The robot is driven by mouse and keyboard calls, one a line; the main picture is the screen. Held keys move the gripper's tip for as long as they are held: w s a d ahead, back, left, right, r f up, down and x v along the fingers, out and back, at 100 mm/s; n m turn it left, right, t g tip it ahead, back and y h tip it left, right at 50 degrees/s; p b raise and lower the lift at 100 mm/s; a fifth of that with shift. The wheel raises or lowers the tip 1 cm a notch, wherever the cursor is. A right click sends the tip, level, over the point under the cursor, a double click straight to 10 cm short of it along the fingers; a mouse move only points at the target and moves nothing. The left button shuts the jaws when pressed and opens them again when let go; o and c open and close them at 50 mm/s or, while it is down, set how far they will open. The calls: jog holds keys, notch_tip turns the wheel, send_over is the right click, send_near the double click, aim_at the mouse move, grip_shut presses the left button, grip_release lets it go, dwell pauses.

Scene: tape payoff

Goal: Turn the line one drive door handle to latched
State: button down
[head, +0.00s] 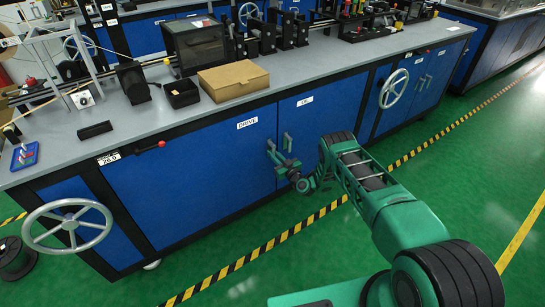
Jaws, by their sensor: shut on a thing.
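The blue drive door (190,175) carries a white label reading DRIVE and is closed flush in the front of the bench. Its small grey-green handle (270,145) sits near the door's right edge. My gripper (276,157) is at this handle, shut on it from the front and below. The jaws and wrist cover part of the handle, so its exact angle is hard to tell. My green and black arm reaches in from the lower right.
A second handle (287,142) stands close right of my gripper on the neighbouring blue door (325,110). Handwheels stick out at the left (68,226) and right (394,88). A cardboard box (233,80) lies on the benchtop (150,118). The green floor in front is clear.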

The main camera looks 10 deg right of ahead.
jog(key=shift+d+f+n, duration=0.25)
jog(key=shift+d+n, duration=0.05)
jog(key=shift+d, duration=0.05)
jog(key=c, duration=1.8)
grip_release()
jog(key=shift+f, duration=0.1)
jog(key=shift+o, duration=0.2)
jog(key=shift+a, duration=0.15)
jog(key=shift+r, duration=0.2)
jog(key=v, duration=1)
jog(key=shift+s, duration=0.2)
